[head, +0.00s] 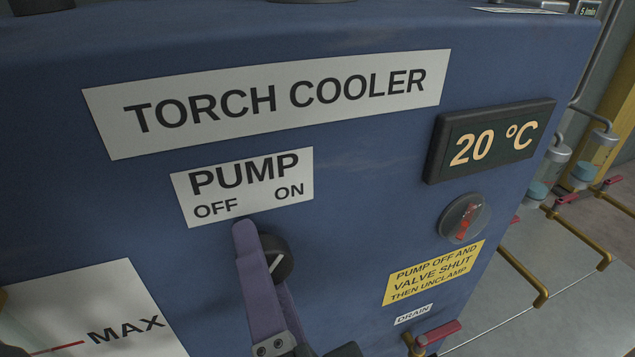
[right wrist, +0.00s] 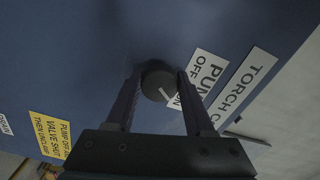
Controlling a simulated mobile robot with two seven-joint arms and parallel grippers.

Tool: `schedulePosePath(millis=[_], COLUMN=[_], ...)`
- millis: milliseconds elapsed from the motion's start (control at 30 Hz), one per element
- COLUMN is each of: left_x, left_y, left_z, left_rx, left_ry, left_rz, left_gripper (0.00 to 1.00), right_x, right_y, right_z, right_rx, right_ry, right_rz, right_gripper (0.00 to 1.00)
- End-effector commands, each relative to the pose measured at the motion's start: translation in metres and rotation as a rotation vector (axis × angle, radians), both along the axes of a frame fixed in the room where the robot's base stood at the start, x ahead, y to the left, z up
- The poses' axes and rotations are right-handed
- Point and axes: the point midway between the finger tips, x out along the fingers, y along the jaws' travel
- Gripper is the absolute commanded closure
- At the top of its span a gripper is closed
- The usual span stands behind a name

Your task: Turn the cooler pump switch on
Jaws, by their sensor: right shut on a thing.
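The black pump knob (head: 281,258) is on the blue front of the torch cooler (head: 370,150), below the PUMP label (head: 243,187) with OFF at left and ON at right. The white mark on the knob slants up and right, toward ON. My right gripper (head: 264,256) is shut on the knob, and one purple finger hides its left part. In the right wrist view the knob (right wrist: 157,84) sits between the two fingers (right wrist: 158,78), and its mark points at the ON word. My left gripper is not in view.
A display (head: 491,140) reads 20 °C. Below it are a round sight glass (head: 463,218) with red inside, a yellow warning label (head: 434,273) and a drain valve with a red handle (head: 437,333). Pipes with red handles (head: 570,199) stand at right beyond the cooler.

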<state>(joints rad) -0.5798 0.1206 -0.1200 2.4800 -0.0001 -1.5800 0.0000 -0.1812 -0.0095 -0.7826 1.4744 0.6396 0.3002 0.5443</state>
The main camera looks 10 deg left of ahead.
Motion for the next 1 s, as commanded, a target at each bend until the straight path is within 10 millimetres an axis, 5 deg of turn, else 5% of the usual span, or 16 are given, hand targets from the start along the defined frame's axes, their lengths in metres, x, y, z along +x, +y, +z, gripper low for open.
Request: schedulePosePath(millis=[200, 233, 467, 767, 1000], left_x=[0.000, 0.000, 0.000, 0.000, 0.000], left_y=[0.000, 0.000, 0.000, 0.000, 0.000], left_z=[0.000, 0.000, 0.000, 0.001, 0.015], left_rx=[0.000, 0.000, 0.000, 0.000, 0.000], left_ry=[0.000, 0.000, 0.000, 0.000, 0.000], left_rz=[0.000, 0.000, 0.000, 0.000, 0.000], left_gripper=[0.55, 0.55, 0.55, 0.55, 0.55], right_x=[0.000, 0.000, 0.000, -0.002, -0.034], right_y=[0.000, 0.000, 0.000, -0.001, -0.022], right_z=[0.000, 0.000, 0.000, 0.000, 0.002], right_rx=[0.003, 0.003, 0.001, -0.001, -0.004], right_ry=[0.003, 0.003, 0.002, 0.001, 0.004], right_rz=[0.000, 0.000, 0.000, 0.000, 0.002], right_gripper=[1.00, 0.43, 0.17, 0.16, 0.16])
